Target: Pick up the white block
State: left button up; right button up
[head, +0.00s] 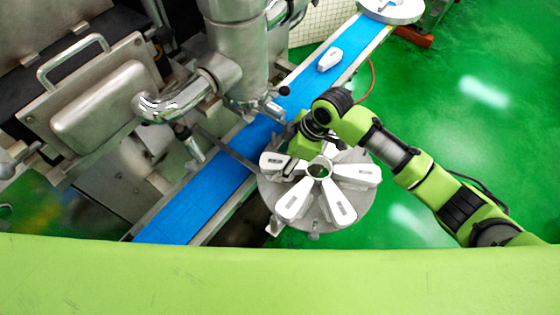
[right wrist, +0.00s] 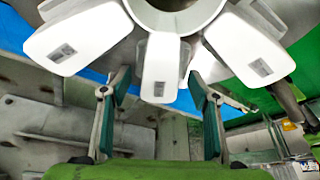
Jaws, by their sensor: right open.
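Several white blocks with small grey labels lie spread around the hub of a round grey turntable (head: 268,190) in the head view. One white block (head: 276,161) points left from the hub, beside my right gripper (head: 287,163), which is partly hidden by my wrist. In the right wrist view, my right gripper (right wrist: 160,80) is open, with a finger on each side of the middle white block (right wrist: 160,62). The fingers look apart from it; contact cannot be told. Another white block (head: 330,60) lies on the blue conveyor belt. My left gripper is out of view.
The blue conveyor belt (head: 192,204) runs diagonally behind the turntable. A steel machine (head: 236,55) with pipes stands over it on the left. A second round plate (head: 392,8) is at the belt's far end. Green floor (head: 480,90) lies open on the right.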

jog(key=c, duration=1.4)
jog(key=shift+c, duration=0.4)
jog(key=shift+r, duration=0.15)
